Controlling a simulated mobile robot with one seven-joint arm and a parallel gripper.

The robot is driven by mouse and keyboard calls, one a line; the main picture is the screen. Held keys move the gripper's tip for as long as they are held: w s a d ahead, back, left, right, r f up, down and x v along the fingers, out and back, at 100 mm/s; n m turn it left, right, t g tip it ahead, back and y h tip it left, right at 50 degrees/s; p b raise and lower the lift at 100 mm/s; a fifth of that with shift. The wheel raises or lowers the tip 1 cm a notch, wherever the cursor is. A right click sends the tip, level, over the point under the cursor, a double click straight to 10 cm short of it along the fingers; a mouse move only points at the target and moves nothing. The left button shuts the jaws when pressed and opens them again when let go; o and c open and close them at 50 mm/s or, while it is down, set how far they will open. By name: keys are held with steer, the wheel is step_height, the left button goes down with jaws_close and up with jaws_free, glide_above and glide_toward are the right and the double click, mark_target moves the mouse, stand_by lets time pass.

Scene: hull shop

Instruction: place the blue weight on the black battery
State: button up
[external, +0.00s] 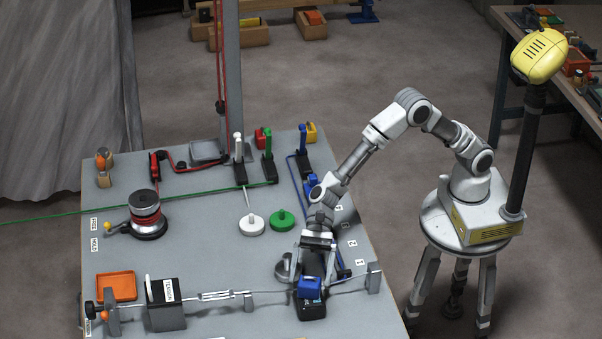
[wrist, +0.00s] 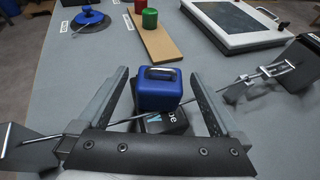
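The blue weight (external: 310,288) is a small block with a metal handle on top, near the front right of the grey table; it also shows in the wrist view (wrist: 158,97). The black battery (external: 312,309) is directly below it, and its lettered side shows in the wrist view (wrist: 168,124). The weight appears to rest on top of the battery. My gripper (external: 316,262) is just above and behind the weight. In the wrist view my gripper (wrist: 158,76) is open, with a finger on either side of the weight and a visible gap at each side.
A thin metal rod line with a turnbuckle (external: 222,295) runs along the front edge to the battery area. A dark TENSION box (external: 165,310) and orange tray (external: 116,287) stand left. Green (external: 282,220) and white (external: 251,224) discs lie behind.

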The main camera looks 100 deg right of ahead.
steer(key=shift+r, duration=0.15)
steer(key=shift+d+r, duration=0.15)
steer(key=shift+d, duration=0.05)
steer(key=p+v, duration=0.2)
steer(key=v, duration=1)
steer(key=s+d+r+n+g+h, duration=0.2)
steer(key=s+r+n, duration=0.35)
steer(key=s, duration=0.25)
steer(key=s+d+r+n+t+h, duration=0.2)
steer(key=s+d+n+h, duration=0.8)
steer(key=s+d+n, duration=0.7)
steer(key=s+d, duration=0.4)
steer(key=s, duration=0.4)
steer(key=shift+h, duration=0.3)
